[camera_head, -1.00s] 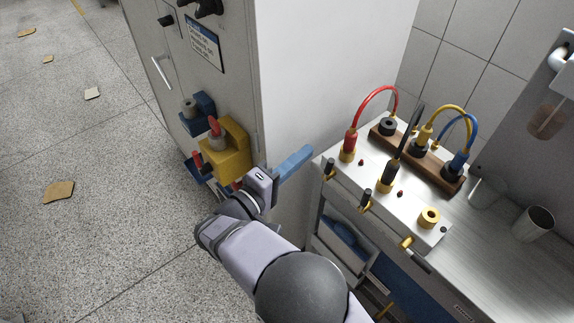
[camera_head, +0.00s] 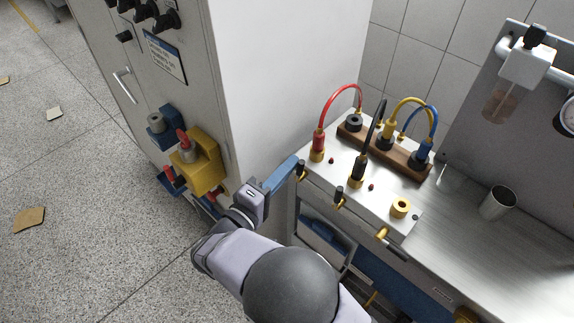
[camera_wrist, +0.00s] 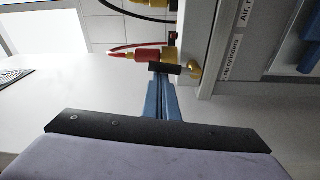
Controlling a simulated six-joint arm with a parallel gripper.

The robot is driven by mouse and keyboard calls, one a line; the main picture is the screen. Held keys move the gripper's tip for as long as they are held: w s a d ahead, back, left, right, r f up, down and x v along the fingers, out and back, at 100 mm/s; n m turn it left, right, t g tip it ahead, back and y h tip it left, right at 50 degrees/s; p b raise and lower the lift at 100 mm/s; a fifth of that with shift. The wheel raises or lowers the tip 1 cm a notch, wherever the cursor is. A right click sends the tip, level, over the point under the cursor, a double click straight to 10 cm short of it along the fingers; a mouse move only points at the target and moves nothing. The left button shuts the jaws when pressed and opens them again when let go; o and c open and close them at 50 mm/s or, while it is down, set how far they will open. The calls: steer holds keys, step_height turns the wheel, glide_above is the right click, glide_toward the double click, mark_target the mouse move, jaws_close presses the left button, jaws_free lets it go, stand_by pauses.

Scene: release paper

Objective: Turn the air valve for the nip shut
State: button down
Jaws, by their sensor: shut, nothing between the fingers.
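Red, black, yellow and blue hoses (camera_head: 388,104) rise from the block and a wooden strip. A grey cabinet (camera_head: 250,90) stands close on the left, with a yellow padlock-like case (camera_head: 197,165) on its side. A metal cup (camera_head: 497,203) stands on the steel bench at right.

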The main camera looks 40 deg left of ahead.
steer(key=shift+d+f+m+b, duration=0.15)
steer(key=shift+d+m+b, duration=0.4)
steer(key=shift+b, duration=1.25)
steer(key=m+b, duration=0.1)
steer(key=b, duration=0.2)
steer(key=m+b, duration=0.1)
steer(key=b, duration=0.1)
steer(key=shift+d+f+m+b, duration=0.25)
steer(key=shift+d+f+b, duration=0.05)
steer(key=shift+d+b, duration=0.1)
steer(key=d+f+m+h+b, duration=0.1)
steer(key=m+b, duration=0.3)
steer(key=b, duration=0.6)
steer(key=d+f+m+t+b, duration=0.1)
steer(key=m+b, duration=0.4)
steer(key=b, duration=0.6)
steer(key=d+f+m+h+b, duration=0.1)
steer(key=m+b, duration=0.3)
steer(key=b, duration=0.7)
steer(key=shift+d+m+t+h, duration=0.3)
steer(key=shift+d, duration=0.35)
steer(key=shift+m+b, duration=0.4)
steer(key=shift+b, duration=0.3)
steer(key=shift+d+b, duration=0.1)
steer(key=shift+b, duration=0.2)
steer(key=shift+r, duration=0.15)
